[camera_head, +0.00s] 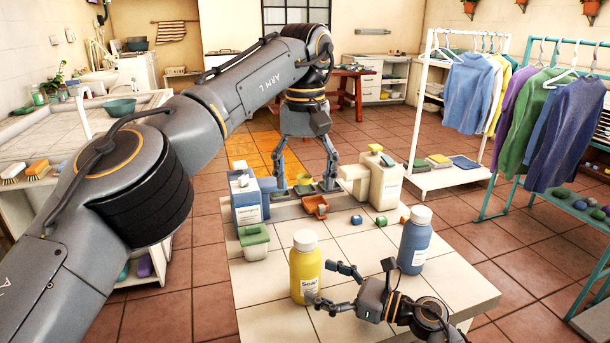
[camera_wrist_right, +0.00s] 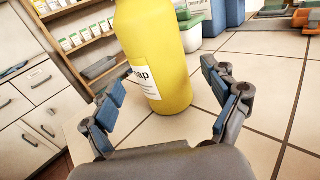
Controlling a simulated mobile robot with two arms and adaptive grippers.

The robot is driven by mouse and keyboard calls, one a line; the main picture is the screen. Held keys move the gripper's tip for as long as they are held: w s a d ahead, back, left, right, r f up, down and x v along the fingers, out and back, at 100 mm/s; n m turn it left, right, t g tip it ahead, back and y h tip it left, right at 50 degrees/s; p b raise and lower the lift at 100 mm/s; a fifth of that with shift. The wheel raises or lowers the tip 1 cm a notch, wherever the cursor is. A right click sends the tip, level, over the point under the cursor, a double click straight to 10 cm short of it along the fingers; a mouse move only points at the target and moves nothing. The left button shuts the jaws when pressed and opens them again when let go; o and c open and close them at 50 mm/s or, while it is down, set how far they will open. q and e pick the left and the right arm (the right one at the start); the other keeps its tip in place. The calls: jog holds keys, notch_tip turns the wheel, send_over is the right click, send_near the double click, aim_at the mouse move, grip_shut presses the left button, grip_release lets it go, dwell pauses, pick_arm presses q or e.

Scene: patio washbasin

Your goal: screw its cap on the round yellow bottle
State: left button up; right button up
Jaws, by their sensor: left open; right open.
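The round yellow bottle (camera_head: 304,277) stands upright on the white tiled table, labelled "Soap", with a white cap (camera_head: 305,239) on its top. How tightly the cap sits cannot be told. The bottle (camera_wrist_right: 160,60) fills the middle of the right wrist view, its top cut off. My right gripper (camera_head: 326,285) is open, low beside the bottle, its fingers pointing at it with one to each side in the wrist view. My left gripper (camera_head: 306,183) is open and empty, pointing down behind the bottle, above the far part of the table.
A blue bottle (camera_head: 414,241) with a white cap stands right of the yellow one.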

jog(key=v, duration=0.8)
jog(key=shift+s+d, duration=0.15)
jog(key=shift+d, duration=0.1)
